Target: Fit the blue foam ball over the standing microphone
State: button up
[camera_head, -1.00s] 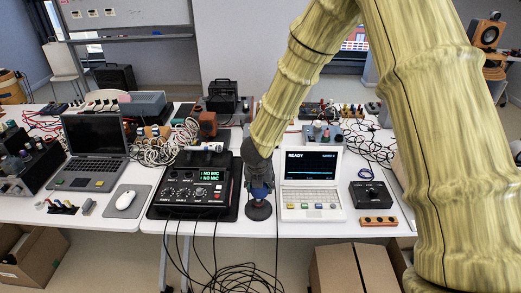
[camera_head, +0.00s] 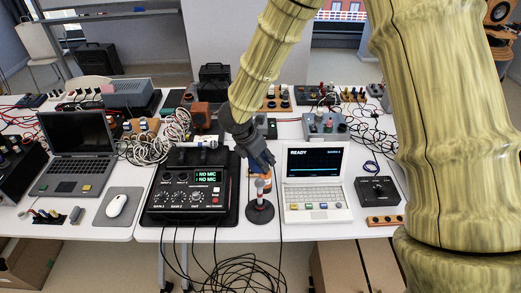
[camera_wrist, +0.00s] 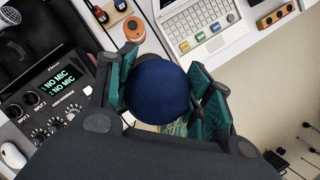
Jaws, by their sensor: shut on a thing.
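The blue foam ball (camera_wrist: 158,88) is between the finger pads of my gripper (camera_wrist: 165,95) in the wrist view, and the gripper is shut on it. In the head view my gripper (camera_head: 262,160) is above and slightly behind the standing microphone (camera_head: 262,185); the ball is mostly hidden there. The microphone stands upright on a round dark base (camera_head: 259,212), with orange and pale parts on its stem. The ball appears apart from the microphone's top. In the wrist view the ball and fingers hide most of what lies beneath.
The black mixer (camera_head: 190,195) stands left of the microphone and the white READY unit (camera_head: 316,185) close on its right. Cables (camera_head: 235,275) hang over the table's front edge.

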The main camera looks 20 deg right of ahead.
aim_at(261, 179)
jog(key=shift+w, duration=0.1)
jog(key=shift+s+d+f, duration=0.1)
jog(key=shift+s+f, duration=0.1)
jog(key=shift+d+f+b, duration=0.2)
jog(key=shift+f+b, duration=0.15)
jog(key=shift+f, duration=0.05)
jog(key=shift+f+b, duration=1.2)
jog(key=shift+f, duration=1.2)
jog(key=shift+f+b, duration=1.55)
jog(key=shift+b, duration=0.1)
jog(key=shift+a+f+b, duration=0.1)
jog(key=shift+f+b, duration=0.45)
jog(key=shift+b, duration=0.25)
jog(key=o, duration=0.8)
